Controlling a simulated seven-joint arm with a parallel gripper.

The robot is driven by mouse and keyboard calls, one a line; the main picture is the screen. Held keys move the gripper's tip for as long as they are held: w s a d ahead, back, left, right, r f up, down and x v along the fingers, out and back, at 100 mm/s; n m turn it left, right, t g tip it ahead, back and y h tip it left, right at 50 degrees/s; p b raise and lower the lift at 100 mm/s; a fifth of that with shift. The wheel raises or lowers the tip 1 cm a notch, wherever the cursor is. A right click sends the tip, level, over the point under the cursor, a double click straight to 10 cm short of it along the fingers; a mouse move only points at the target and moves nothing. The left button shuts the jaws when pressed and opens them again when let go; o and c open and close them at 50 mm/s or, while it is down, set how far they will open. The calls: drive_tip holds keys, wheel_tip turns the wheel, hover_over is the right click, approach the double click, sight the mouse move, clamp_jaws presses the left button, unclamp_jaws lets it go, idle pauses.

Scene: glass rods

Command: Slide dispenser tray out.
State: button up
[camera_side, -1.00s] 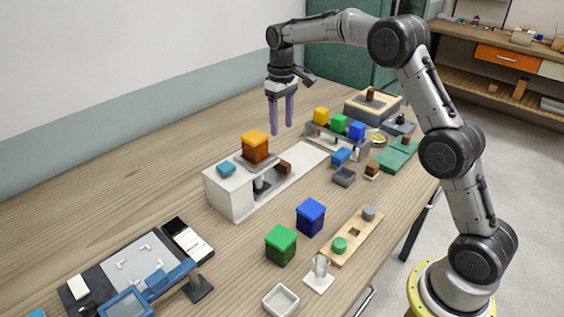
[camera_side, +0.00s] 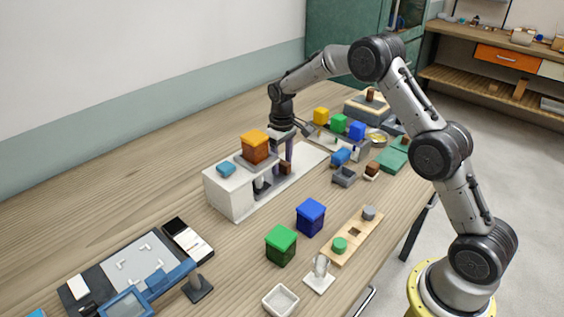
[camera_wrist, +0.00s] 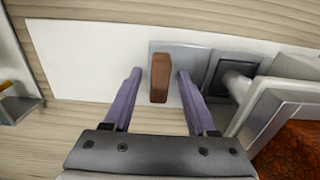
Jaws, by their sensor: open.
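The dispenser (camera_side: 229,194) is a white block with an orange container (camera_side: 255,149) on top and a long white base strip (camera_wrist: 85,60) running out from it. Its grey tray (camera_wrist: 197,58) lies on that strip and bears an upright brown handle (camera_wrist: 160,80). The handle shows small in the side view (camera_side: 286,168). My gripper (camera_wrist: 158,74) is open, with one purple finger on each side of the handle and visible gaps between. In the side view my gripper (camera_side: 283,162) is low over the strip, partly hiding the tray.
A rack with yellow, green and blue cubes (camera_side: 338,123) stands behind to the right. Blue (camera_side: 311,216) and green (camera_side: 281,245) boxes stand in front.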

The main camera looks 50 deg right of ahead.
clamp_jaws()
idle(0.3)
idle(1.1)
